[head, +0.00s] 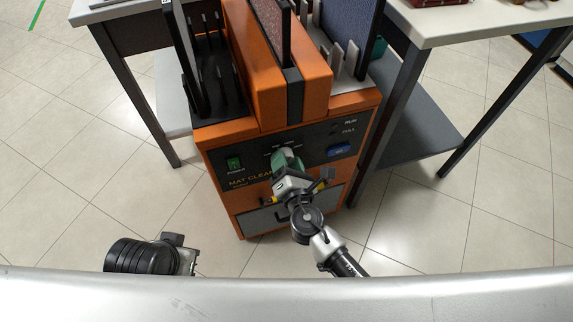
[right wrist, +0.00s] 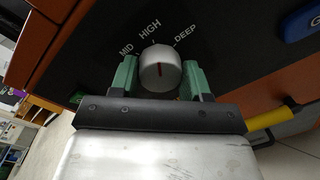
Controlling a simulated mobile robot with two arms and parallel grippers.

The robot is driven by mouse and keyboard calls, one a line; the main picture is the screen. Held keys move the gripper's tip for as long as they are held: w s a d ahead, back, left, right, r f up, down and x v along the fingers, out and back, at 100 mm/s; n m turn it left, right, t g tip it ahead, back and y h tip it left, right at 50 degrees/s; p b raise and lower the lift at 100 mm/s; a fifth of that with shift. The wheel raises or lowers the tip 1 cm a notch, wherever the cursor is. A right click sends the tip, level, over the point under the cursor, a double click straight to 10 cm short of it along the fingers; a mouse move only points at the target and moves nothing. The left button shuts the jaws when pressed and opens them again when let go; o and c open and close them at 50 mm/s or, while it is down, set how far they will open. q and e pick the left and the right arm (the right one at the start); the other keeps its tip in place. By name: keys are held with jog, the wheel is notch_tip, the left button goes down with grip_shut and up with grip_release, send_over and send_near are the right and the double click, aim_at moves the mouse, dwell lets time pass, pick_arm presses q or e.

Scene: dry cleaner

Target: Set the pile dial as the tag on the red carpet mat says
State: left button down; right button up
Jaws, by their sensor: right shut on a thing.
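A reddish carpet mat (head: 271,25) stands in the machine's middle slot. No readable tag shows on it. My left gripper's fingers are not visible.
The panel also has a green power switch (head: 233,164) at left and a blue button (head: 339,150) at right. A blue mat (head: 352,22) stands in the right rack. A table (head: 446,26) flanks the machine on the right. Tiled floor in front is clear.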

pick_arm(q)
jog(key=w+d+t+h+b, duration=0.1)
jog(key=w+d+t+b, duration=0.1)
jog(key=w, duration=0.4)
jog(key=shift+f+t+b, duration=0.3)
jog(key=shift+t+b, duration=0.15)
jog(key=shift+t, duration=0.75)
pick_arm(e)
jog(key=shift+d+f+m+g, duration=0.1)
jog(key=shift+m+g, duration=0.2)
jog(key=shift+m, duration=3.9)
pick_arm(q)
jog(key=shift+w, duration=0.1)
pick_arm(e)
jog(key=o, duration=0.9)
